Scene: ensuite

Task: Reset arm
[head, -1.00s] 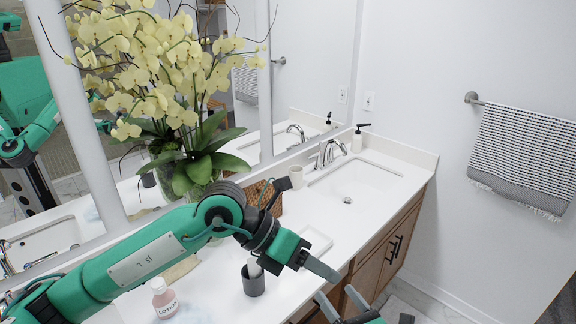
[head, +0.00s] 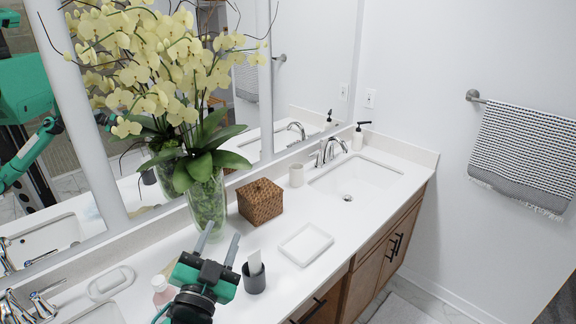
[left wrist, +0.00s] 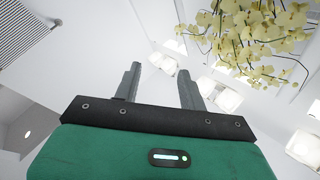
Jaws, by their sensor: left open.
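My left gripper (head: 217,245) is in the lower middle of the head view, above the counter. Its two grey fingers are spread apart with nothing between them, and they point toward the vase. In the left wrist view its open fingers (left wrist: 160,88) point up toward the ceiling and lights. My right gripper is not in view.
The white counter (head: 330,230) holds a glass vase (head: 207,205) of yellow orchids, a wicker box (head: 260,201), a white tray (head: 306,244), a dark cup (head: 254,278) and a partly hidden lotion bottle (head: 162,292). A mirror stands behind. The sink (head: 355,178) is at the right.

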